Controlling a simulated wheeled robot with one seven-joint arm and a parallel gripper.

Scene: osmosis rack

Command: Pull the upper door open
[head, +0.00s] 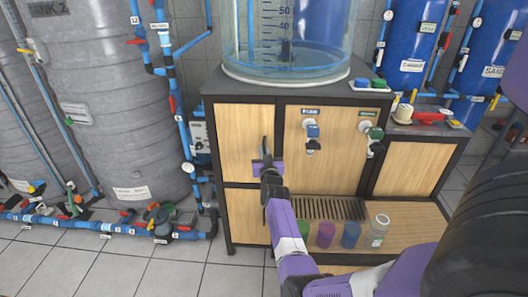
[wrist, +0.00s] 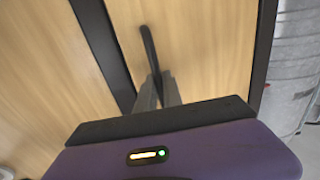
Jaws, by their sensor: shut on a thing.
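The upper door (head: 235,135) is a light wood panel in the dark-framed cabinet's left column, and it looks flush with the frame. Its slim dark upright handle (head: 265,145) is near the door's right edge. The handle also shows in the wrist view (wrist: 149,48), running down between the fingers. My gripper (head: 266,162) is shut on the handle's lower part, as the wrist view also shows (wrist: 157,88). The fingertips partly hide the handle there.
A lower wood door (head: 245,216) sits beneath. A clear graduated tank (head: 290,50) stands on the cabinet top. Two taps are on the panel to the right, above a shelf with several cups and a jar (head: 378,230). Blue pipes (head: 186,165) stand at left; the floor (head: 140,270) in front is clear.

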